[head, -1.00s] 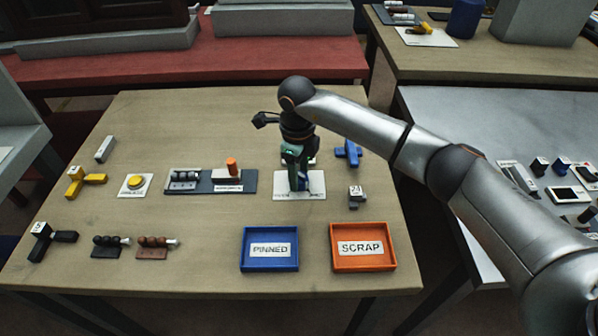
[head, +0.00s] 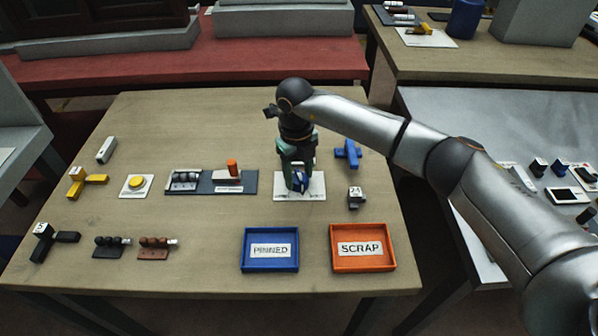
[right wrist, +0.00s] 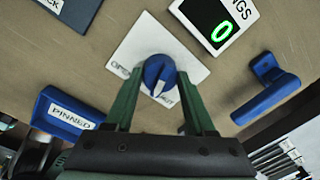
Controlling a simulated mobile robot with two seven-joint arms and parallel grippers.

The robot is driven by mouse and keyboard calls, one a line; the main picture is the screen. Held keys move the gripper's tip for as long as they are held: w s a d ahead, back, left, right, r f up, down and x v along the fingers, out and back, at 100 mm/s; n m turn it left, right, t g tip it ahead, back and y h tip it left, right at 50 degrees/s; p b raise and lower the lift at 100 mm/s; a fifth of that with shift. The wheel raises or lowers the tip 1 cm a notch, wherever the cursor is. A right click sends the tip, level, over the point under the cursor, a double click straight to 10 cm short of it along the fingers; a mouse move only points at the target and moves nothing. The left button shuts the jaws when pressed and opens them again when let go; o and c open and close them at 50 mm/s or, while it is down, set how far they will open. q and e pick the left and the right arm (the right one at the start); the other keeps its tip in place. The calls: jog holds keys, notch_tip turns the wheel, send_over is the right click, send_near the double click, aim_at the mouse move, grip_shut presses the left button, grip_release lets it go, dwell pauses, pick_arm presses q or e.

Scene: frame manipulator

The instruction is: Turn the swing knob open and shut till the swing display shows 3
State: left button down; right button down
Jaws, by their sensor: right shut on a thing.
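In the right wrist view the pointer points down, toward the lower lettering. My right gripper (right wrist: 159,76) is shut on the knob, one green finger on each side. In the head view the gripper (head: 297,180) stands over the plate (head: 316,188) and partly covers the knob. My left gripper is out of view.
A blue handle-shaped piece (head: 348,153) and a small grey tagged block (head: 355,197) lie right of the plate. The blue PINNED tray (head: 270,268) and orange SCRAP tray (head: 362,266) stand in front. A dark fixture (head: 210,188) with an orange peg stands left.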

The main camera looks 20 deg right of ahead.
aim_at(297, 174)
jog(key=m, duration=0.3)
jog(key=m+p, duration=0.1)
jog(key=m, duration=0.3)
jog(key=shift+r+p, duration=0.1)
jog(key=shift+p, duration=0.2)
jog(key=m+p, duration=0.1)
jog(key=m, duration=0.2)
jog(key=shift+w+m+g, duration=0.1)
jog(key=shift+m+g, duration=0.2)
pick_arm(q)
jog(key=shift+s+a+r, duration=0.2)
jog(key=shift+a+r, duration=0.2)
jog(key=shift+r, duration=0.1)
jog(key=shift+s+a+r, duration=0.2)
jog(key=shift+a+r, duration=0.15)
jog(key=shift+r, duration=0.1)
pick_arm(e)
jog(key=shift+m, duration=0.8)
jog(key=shift+c, duration=1.2)
grip_release()
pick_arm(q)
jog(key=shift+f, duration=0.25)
pick_arm(e)
notch_tip(297, 174, up, 12)
jog(key=shift+w+a+r, duration=0.15)
jog(key=shift+a+r, duration=0.05)
